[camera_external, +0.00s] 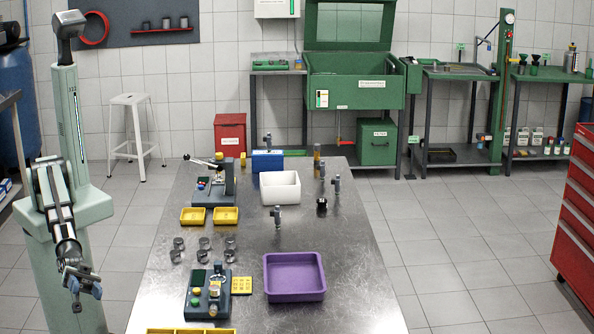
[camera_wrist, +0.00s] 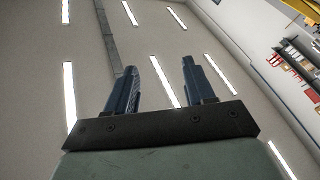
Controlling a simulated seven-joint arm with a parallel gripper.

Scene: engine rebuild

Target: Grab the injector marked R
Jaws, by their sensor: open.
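Small upright grey injector-like parts with dark heads stand on the metal table: one (camera_external: 278,215) near the middle, one (camera_external: 336,185) and another (camera_external: 322,170) farther right, and one (camera_external: 267,141) at the blue block at the back. No letter R is legible on any of them. My gripper (camera_external: 84,296) is off the table's left side, far from these parts. In the wrist view its two fingers (camera_wrist: 160,85) are apart with nothing between them.
The table (camera_external: 350,270) holds a purple tray (camera_external: 294,291), a white box (camera_external: 280,193), a blue block (camera_external: 267,168), yellow trays (camera_external: 193,223), several grey ring-like parts (camera_external: 204,243) and two dark fixtures (camera_external: 207,300). The table's right side is mostly clear.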

